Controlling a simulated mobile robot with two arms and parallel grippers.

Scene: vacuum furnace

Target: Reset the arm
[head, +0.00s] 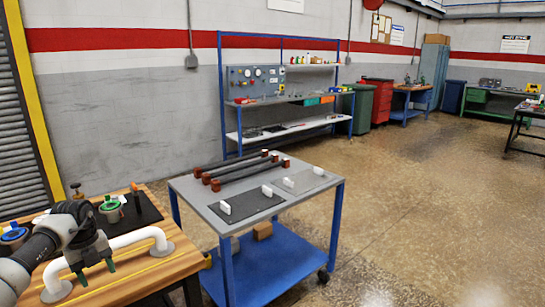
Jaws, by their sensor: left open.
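My left gripper (96,271) is at the lower left of the head view, on the dark arm that comes in from the left. Its two green-tipped fingers point down and stand apart. I see nothing held between them. The gripper appears in front of a white bent rail (140,237) fixed to the wooden bench; I cannot tell whether it touches the rail. My right gripper is not in view.
The wooden bench (180,268) carries a dark plate with green (110,204) and blue (14,233) ringed fittings. Beside it stands a blue-framed cart (200,195) with dark bars and white-handled plates. A blue shelf rack stands behind. The floor (420,210) at right is clear.

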